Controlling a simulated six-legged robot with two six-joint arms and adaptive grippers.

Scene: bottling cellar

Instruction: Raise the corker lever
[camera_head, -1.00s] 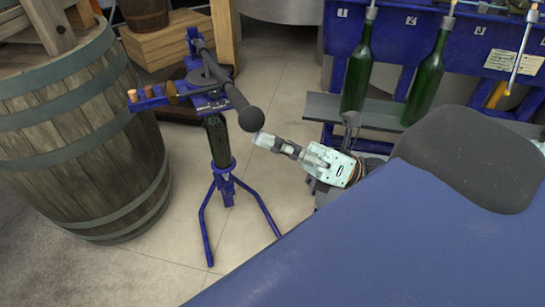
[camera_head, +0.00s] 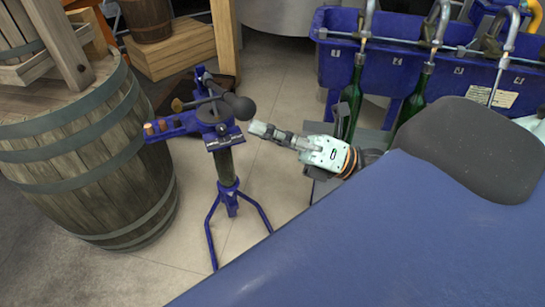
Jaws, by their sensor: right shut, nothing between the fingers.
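The blue floor corker (camera_head: 221,140) stands on splayed legs left of centre, with a dark green bottle (camera_head: 226,166) upright in it. My right gripper (camera_head: 256,129) reaches in from the right. It is shut and empty, its tips just below and right of the knob in the picture. I see a small gap there, but cannot tell the distance in depth. My left gripper is out of view.
A wooden barrel (camera_head: 85,165) stands close to the corker's left. Corks (camera_head: 155,128) sit on the corker's side arm. A blue bottle filler (camera_head: 390,65) with green bottles (camera_head: 352,100) is at the back right. Tiled floor (camera_head: 275,180) is clear around the corker's right leg.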

